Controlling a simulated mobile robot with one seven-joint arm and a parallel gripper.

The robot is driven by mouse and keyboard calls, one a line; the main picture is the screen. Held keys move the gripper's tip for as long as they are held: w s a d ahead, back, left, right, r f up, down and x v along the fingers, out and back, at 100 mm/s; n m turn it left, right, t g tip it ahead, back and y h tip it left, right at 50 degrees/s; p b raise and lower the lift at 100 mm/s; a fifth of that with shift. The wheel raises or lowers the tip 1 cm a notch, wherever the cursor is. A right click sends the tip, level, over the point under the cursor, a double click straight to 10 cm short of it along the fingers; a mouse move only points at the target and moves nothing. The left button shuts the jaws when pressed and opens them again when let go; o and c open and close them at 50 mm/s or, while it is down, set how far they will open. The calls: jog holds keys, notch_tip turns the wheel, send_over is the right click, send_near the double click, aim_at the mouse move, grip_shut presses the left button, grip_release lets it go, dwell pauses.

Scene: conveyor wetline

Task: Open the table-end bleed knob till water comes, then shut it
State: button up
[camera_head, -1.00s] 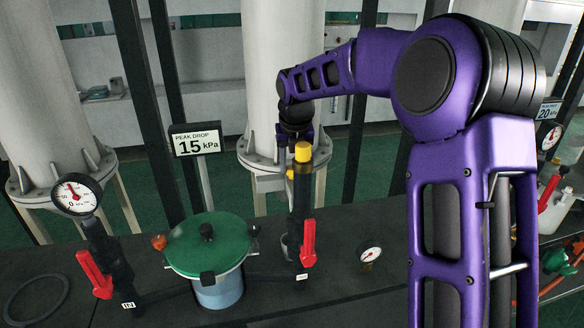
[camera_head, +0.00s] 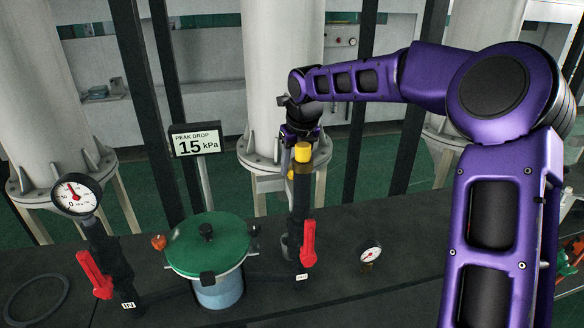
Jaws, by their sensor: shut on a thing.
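A yellow knob (camera_head: 303,152) tops the dark upright pipe on the outlet side of the green-lidded pot. My gripper (camera_head: 302,140) points down at this knob from above and behind. It is shut on the knob, though the fingertips are partly hidden and the contact is hard to see. A second small yellow part (camera_head: 291,174) shows beside the pipe, just below. No water is visible at the knob or pipe.
The green-lidded pot (camera_head: 208,245) stands left of the pipe, with red levers (camera_head: 308,243) and (camera_head: 94,274) on either side. A gauge (camera_head: 75,194), a small gauge (camera_head: 370,252) and a sign (camera_head: 196,139) reading 15 kPa stand near. Bare dark bench lies in front.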

jog(key=shift+s+f+n+y, duration=0.1)
jog(key=shift+f+n+y, duration=0.2)
jog(key=shift+n, duration=0.5)
jog(key=shift+r, duration=0.2)
jog(key=o, duration=0.9)
jog(key=shift+r, duration=0.15)
jog(key=shift+r, duration=2.95)
jog(key=shift+d, duration=0.1)
